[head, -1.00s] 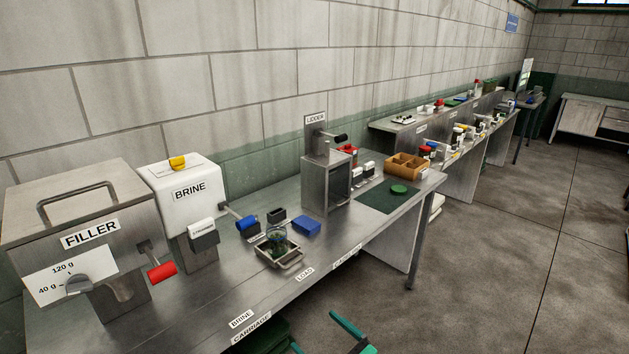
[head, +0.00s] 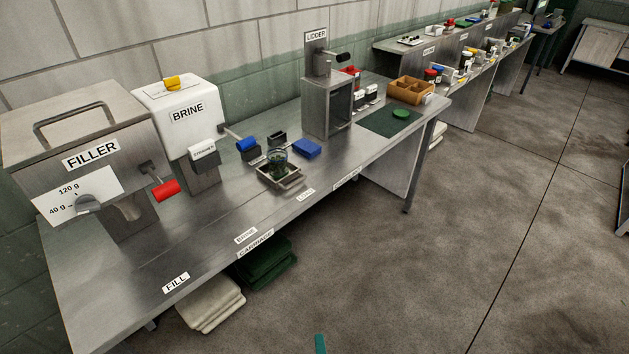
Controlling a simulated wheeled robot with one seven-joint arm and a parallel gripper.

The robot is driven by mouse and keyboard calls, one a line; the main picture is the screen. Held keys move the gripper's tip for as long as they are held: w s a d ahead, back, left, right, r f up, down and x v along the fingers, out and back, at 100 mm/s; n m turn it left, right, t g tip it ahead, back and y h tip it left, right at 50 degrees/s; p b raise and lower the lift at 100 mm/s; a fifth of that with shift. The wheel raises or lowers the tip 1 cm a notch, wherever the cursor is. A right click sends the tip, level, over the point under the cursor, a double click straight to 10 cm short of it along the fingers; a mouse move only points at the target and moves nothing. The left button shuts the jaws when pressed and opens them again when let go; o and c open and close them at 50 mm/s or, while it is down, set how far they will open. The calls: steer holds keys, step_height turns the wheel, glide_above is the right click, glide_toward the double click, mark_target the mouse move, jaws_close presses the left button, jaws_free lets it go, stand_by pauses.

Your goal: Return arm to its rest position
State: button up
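Only a small teal tip, seemingly of my gripper (head: 320,344), shows at the bottom edge of the head view, in front of the floor and well below the bench. The rest of my gripper and arm is out of the picture, so its opening and anything in it are hidden.
Folded cloths (head: 212,303) lie below. The floor at right is clear.

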steer(key=s+a+r+n+t+h, duration=0.1)
steer(key=s+a+r+n+t, duration=0.1)
steer(key=s+r+n, duration=1.3)
steer(key=s+n, duration=0.1)
steer(key=s, duration=0.3)
steer(key=shift+s+r, duration=0.2)
steer(key=shift+r, duration=0.05)
stand_by(0.9)
